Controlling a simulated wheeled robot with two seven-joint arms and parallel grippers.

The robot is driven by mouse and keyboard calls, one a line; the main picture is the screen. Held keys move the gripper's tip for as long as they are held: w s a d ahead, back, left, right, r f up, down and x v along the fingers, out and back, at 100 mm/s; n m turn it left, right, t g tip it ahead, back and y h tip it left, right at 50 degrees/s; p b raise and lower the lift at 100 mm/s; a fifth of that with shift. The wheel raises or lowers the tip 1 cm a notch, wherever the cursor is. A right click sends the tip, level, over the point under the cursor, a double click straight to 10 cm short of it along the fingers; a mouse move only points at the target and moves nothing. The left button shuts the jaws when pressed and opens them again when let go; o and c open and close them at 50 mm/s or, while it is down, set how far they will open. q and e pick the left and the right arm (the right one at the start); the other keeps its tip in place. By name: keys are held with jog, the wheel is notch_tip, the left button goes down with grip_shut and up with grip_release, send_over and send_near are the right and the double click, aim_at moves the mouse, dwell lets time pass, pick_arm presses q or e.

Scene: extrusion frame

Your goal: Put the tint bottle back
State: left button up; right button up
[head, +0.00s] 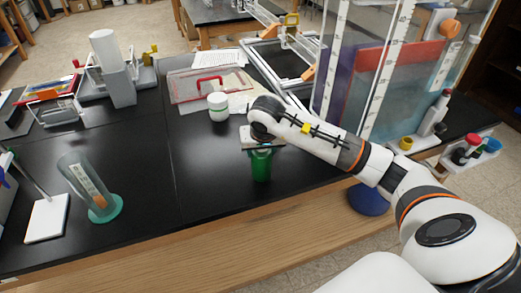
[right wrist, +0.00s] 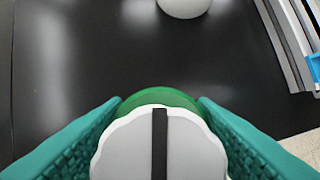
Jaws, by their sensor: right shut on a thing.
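The tint bottle (head: 261,168) is green and hangs upright below my right gripper (head: 262,151), near the front edge of the black table. In the right wrist view its white scalloped cap (right wrist: 130,145) with a black stripe sits between the teal fingers of my right gripper (right wrist: 160,108). These fingers are shut on it. Green shows around the far side of the cap. I cannot tell whether the bottle's base touches the table. My left gripper is not in view.
A white jar (head: 218,106) stands behind the bottle, with a red-handled clear case (head: 205,85) beyond. A teal cylinder (head: 90,187) stands at left. A clear tank (head: 400,70) and a rack of small bottles (head: 470,152) are at right. The table's front middle is bare.

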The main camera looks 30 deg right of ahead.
jog(key=shift+d+f, duration=0.1)
jog(key=shift+f, duration=0.45)
jog(key=shift+f, duration=0.1)
jog(key=o, duration=0.9)
jog(key=shift+f, duration=0.1)
jog(key=o, duration=0.4)
jog(key=shift+o, duration=0.2)
